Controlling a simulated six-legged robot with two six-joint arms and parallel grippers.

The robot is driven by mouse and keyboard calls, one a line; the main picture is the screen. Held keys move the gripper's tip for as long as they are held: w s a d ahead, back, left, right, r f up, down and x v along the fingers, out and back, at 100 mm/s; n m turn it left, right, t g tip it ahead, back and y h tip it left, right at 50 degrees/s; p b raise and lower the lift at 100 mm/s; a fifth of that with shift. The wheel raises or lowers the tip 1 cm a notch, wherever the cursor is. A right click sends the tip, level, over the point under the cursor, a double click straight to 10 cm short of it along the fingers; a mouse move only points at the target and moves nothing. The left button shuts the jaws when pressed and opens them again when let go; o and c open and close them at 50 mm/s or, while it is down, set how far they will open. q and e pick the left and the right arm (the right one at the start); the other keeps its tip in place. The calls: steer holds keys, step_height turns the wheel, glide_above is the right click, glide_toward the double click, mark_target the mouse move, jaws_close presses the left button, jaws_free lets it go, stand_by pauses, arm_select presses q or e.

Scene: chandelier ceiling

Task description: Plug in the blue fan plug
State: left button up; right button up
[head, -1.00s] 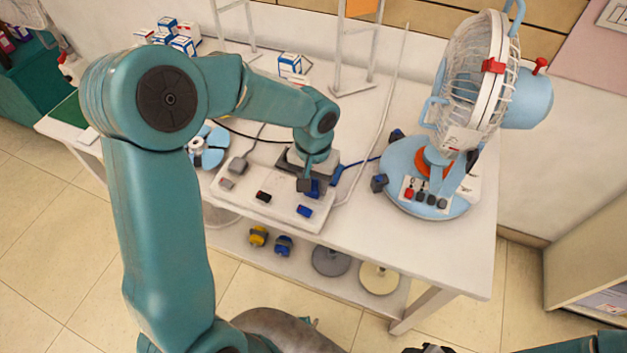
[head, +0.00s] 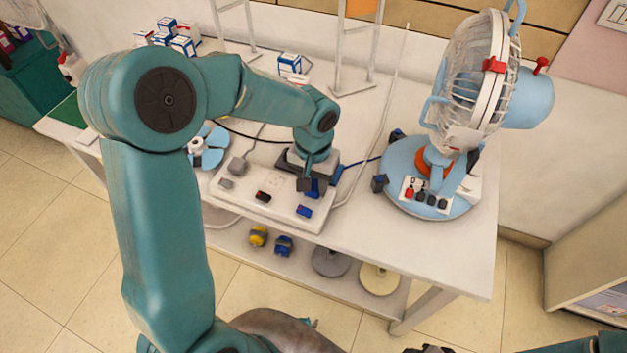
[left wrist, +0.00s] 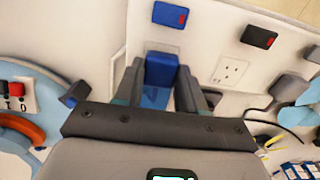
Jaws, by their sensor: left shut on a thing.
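The blue fan plug (left wrist: 160,70) is between the fingers of my left gripper (left wrist: 160,82) in the left wrist view, and the gripper is shut on it. In the head view the plug (head: 313,188) shows partly behind the fingers, at the right end of the white power strip (head: 262,198). It lines up with the strip's blue switch (left wrist: 170,14). I cannot tell whether its pins are in a socket. A blue cable runs from there toward the light-blue fan (head: 475,85). My right gripper (head: 430,349) barely shows at the bottom edge; its jaws are unclear.
An empty socket (left wrist: 229,71) lies beside a red-lit switch (left wrist: 258,37). A grey plug (head: 239,166) sits on the strip's left end. Small boxes (head: 182,44) and metal stands are at the back of the table (head: 400,240). The table's front right is clear.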

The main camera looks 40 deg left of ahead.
mark_target(313, 187)
arm_select(q)
steer(key=shift+f+b, duration=0.6)
steer(key=shift+f, duration=0.05)
stand_by(0.3)
steer(key=o, duration=1.1)
steer(key=shift+c, duration=0.2)
steer(key=shift+r, duration=0.15)
step_height(313, 187, up, 16)
steer(key=p, duration=0.2)
steer(key=shift+s, duration=0.1)
